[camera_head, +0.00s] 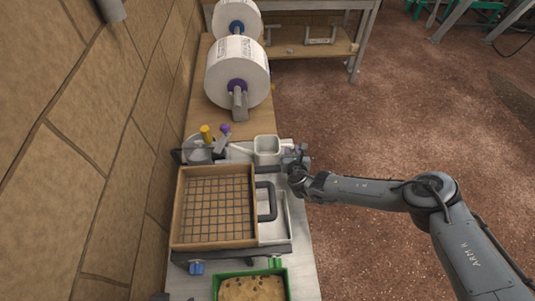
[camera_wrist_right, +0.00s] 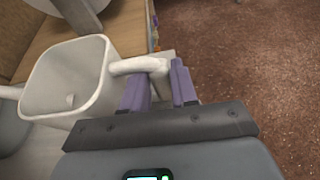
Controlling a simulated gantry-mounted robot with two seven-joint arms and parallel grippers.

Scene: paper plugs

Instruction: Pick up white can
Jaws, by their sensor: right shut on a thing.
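The white can (camera_head: 267,151) is an open, squarish white container with rounded corners and a side handle. It is at the back of the work surface, right of the centre. In the right wrist view the can (camera_wrist_right: 68,85) fills the left side, and its handle reaches between my purple fingers. My right gripper (camera_head: 297,158) is at the can's right side, and in the right wrist view the gripper (camera_wrist_right: 160,86) is shut on the handle. I cannot tell whether the can's base touches the surface. My left gripper is not in view.
A wooden tray with a wire grid (camera_head: 214,205) stands in front of the can, with a dark handle (camera_head: 266,201) on its right. A green-edged tray (camera_head: 284,285) is nearest. Large white paper rolls (camera_head: 237,72) stand behind. A stone wall (camera_head: 80,150) bounds the left; open floor lies right.

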